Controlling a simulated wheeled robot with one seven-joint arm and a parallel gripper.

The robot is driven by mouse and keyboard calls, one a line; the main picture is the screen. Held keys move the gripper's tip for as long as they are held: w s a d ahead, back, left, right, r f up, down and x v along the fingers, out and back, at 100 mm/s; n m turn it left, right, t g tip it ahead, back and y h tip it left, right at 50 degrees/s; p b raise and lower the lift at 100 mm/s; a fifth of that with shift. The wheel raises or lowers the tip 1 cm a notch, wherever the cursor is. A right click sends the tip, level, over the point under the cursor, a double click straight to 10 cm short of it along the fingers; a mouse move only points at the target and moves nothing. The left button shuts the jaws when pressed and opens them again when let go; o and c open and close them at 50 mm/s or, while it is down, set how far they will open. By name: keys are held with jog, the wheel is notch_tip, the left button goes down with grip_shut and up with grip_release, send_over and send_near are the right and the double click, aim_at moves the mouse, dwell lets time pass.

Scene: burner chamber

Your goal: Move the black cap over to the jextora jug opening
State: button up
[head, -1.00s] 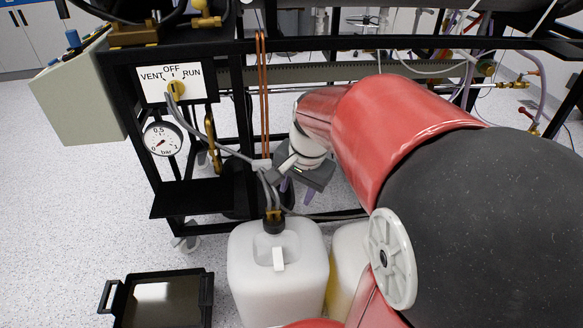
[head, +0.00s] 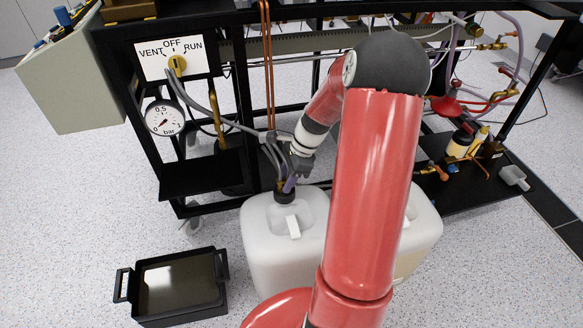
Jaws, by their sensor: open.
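The black cap (head: 283,197) sits at the neck of the left white jug (head: 285,255), with a brass fitting and grey tubes on top. No label is readable, so I cannot tell which jug is the jextora jug.
A black tray (head: 137,287) with dark liquid lies on the floor at left. The black rig frame holds a VENT/OFF/RUN switch panel (head: 150,66), a pressure gauge (head: 165,118) and a black shelf (head: 200,178). Tubes hang from the panel towards the cap. Bottles (head: 460,142) stand at right.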

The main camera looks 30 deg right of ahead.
jog(key=shift+x, duration=0.95)
jog(key=shift+c, duration=0.2)
grip_shut()
jog(key=c, duration=0.8)
grip_release()
grip_shut()
jog(key=shift+r+p, duration=0.55)
jog(key=shift+r, duration=0.1)
